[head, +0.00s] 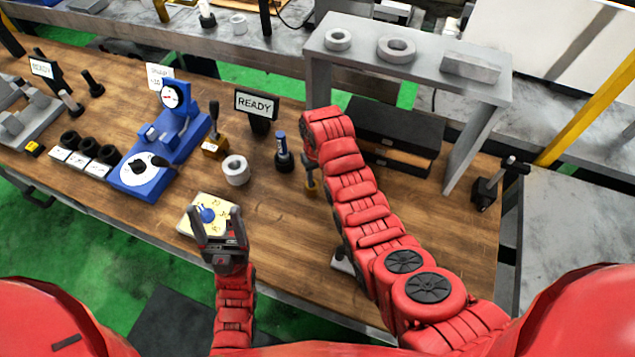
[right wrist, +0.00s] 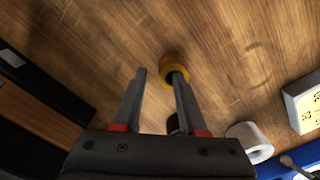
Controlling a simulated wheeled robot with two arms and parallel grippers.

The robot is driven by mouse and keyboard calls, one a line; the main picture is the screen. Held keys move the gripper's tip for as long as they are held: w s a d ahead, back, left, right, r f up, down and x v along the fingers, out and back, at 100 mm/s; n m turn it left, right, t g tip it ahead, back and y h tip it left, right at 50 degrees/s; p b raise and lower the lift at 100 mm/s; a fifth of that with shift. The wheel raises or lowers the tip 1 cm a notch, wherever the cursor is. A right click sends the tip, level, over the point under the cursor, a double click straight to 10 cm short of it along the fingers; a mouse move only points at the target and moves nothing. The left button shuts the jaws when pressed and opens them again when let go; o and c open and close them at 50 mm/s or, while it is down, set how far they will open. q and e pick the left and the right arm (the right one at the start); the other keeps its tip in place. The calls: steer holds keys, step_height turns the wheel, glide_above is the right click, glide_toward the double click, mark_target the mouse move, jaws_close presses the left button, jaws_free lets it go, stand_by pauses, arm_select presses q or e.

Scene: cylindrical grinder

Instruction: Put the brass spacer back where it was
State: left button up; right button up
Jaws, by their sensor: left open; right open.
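The brass spacer (right wrist: 172,62) is a short yellow ring standing on the wooden table in the right wrist view. It also shows in the head view, low under my right gripper (head: 309,172), as a small brass patch (head: 311,188). My right gripper also shows in its wrist view (right wrist: 159,76), open and pointing down. One fingertip overlaps the spacer in that picture; I cannot tell whether they touch.
A grey shelf (head: 345,62) carries two grey rings and a block. Dark boxes (head: 400,125) lie under it. A white ring (head: 236,171), a blue-topped marker in a black holder (head: 283,155), a READY sign (head: 256,104) and a blue gauge stand (head: 180,125) are nearby. The right-front table is mostly clear.

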step_height(320, 180, up, 3)
steer(key=shift+w+r+b, duration=0.1)
steer(key=shift+r+b, duration=0.1)
steer(key=shift+b, duration=0.5)
step_height(320, 180, up, 6)
steer(key=p, duration=0.5)
steer(key=shift+r+p, duration=0.25)
steer(key=shift+p, duration=0.15)
steer(key=shift+f, duration=0.1)
